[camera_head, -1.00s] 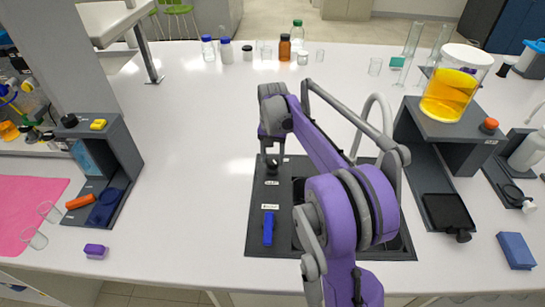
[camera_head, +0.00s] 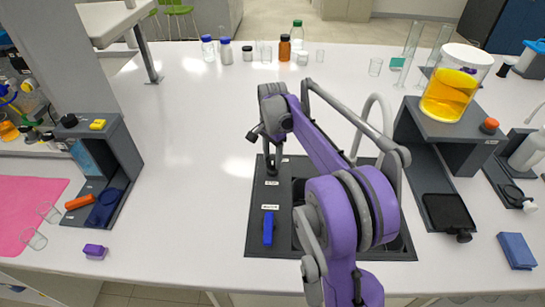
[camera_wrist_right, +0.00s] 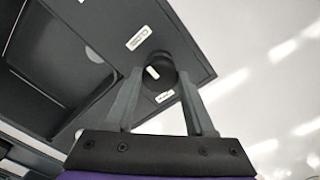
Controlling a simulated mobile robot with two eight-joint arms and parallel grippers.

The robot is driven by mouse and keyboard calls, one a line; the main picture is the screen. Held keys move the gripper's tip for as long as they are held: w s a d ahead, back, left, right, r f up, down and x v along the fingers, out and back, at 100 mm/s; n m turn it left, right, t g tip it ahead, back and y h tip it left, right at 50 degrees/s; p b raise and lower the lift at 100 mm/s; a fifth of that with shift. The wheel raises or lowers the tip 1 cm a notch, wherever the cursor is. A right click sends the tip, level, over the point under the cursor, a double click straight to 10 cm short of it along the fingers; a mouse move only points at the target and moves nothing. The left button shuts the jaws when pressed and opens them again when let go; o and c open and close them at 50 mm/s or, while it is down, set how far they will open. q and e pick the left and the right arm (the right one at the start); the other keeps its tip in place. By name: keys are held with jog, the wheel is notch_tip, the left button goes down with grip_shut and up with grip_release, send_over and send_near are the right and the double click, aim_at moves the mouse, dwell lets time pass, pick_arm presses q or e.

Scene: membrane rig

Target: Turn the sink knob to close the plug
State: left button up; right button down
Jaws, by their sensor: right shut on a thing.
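The sink knob (camera_head: 271,171) is a small round black knob on the left panel of the dark sink unit (camera_head: 256,232). My right gripper (camera_head: 272,160) reaches down to it from above and is shut on it. In the right wrist view the knob (camera_wrist_right: 158,66) sits between the two fingers of the right gripper (camera_wrist_right: 160,78), with a white mark on its top. The sink basin shows at the upper left of that view. In the head view my right arm hides much of the basin, and the plug cannot be made out. My left gripper is not in view.
A blue handle (camera_head: 268,228) stands on the sink panel nearer the front. A grey tap (camera_head: 380,99) arches behind my arm. A dark stand (camera_head: 463,129) bearing a yellow-filled beaker (camera_head: 449,94) is at the right. The white bench left of the sink is mostly clear.

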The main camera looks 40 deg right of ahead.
aim_at(273, 160)
dwell(0.4)
jog(key=shift+c, duration=1.3)
grip_release()
notch_tip(273, 160, up, 11)
jog(key=shift+p, duration=0.35)
jog(key=shift+f, duration=0.2)
